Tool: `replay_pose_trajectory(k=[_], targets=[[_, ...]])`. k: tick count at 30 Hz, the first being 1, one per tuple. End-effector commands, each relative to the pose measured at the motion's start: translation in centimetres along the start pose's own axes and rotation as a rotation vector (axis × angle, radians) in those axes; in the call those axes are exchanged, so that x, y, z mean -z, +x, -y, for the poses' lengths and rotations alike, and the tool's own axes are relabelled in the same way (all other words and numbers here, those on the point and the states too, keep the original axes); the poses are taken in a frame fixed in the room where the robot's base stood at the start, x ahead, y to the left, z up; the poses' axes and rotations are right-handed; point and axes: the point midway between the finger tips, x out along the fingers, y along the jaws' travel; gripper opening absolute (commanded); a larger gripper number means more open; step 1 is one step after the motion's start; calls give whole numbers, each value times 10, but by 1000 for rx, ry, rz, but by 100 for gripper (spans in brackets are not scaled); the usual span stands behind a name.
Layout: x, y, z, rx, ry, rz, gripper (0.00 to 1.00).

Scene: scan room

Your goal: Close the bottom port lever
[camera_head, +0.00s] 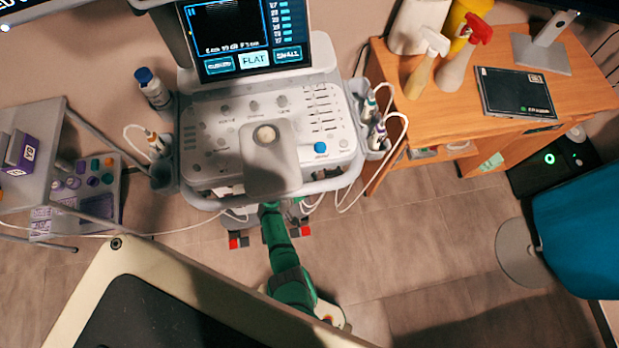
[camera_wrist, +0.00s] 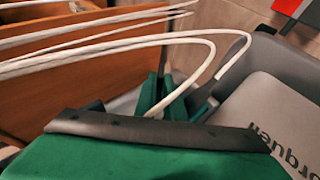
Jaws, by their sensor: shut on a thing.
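The ultrasound machine (camera_head: 215,115) stands upright at the middle of the head view. My green arm reaches up from below, and its end is hidden under the machine's front. In the wrist view the green fingers of my gripper (camera_wrist: 176,101) are close together beside the machine's grey side (camera_wrist: 285,110). A white cable (camera_wrist: 205,75) loops down to the fingers. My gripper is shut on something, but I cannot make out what. No port lever can be made out in either view; the machine's lower front is hidden by its panel and my arm.
Several white cables hang around the machine. A wooden desk (camera_head: 590,90) with spray bottles (camera_head: 462,60) stands at the right, a metal shelf (camera_head: 35,125) at the left. A cream-edged padded bed (camera_head: 105,260) fills the lower left. The floor (camera_head: 430,235) right of my arm is clear.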

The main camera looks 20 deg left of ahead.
Motion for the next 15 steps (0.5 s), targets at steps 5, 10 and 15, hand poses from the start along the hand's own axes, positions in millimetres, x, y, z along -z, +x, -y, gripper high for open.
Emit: replay_pose_trajectory(k=[5, 10, 15], targets=[[0, 1, -1, -1, 2, 2, 27], [0, 0, -1, 0, 1, 2, 27], [0, 0, 0, 2, 2, 1, 27]])
